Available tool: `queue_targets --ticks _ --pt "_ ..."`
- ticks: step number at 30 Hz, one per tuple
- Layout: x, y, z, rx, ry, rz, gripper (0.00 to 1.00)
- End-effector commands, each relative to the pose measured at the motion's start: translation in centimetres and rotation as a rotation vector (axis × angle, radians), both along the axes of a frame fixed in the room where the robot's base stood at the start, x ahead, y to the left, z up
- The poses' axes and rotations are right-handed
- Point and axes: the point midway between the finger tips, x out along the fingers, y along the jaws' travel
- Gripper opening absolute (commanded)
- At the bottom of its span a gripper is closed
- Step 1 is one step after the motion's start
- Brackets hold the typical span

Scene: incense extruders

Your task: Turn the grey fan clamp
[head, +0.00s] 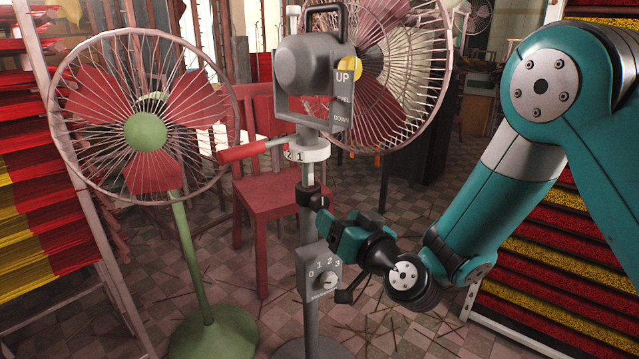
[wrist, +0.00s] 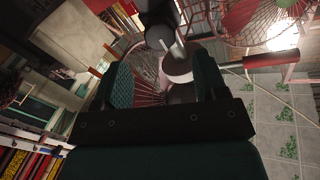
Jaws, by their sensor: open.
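The grey fan's upright pole (head: 308,229) stands in the middle of the head view. A dark clamp (head: 307,196) with a small knob on its right sits on the pole. It lies below a white numbered collar (head: 307,152) with a red-handled lever (head: 243,152). My gripper (head: 328,224) is just right of the pole, slightly below the clamp, open, and seems to hold nothing. In the wrist view, my gripper (wrist: 162,68) has its fingers apart. The pale collar (wrist: 178,69) shows between them and the red handle (wrist: 272,60) lies to the right. My gripper hides part of the clamp there.
Above the clamp are the grey motor housing (head: 311,65) and an UP/LEVEL/DOWN plate (head: 343,94). A speed dial box (head: 325,279) is below my gripper. A green-hubbed fan (head: 147,131) stands left, a red chair (head: 266,195) behind. Racks of incense flank both sides.

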Motion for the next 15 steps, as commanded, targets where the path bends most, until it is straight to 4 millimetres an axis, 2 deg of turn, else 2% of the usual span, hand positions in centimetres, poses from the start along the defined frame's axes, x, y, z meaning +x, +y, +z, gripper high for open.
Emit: queue_targets --ticks 1,15 --pt "0.5 0.4 0.8 -0.002 0.001 0.001 0.66" --pt "4.9 3.2 0.6 -0.002 -0.001 0.003 0.66"
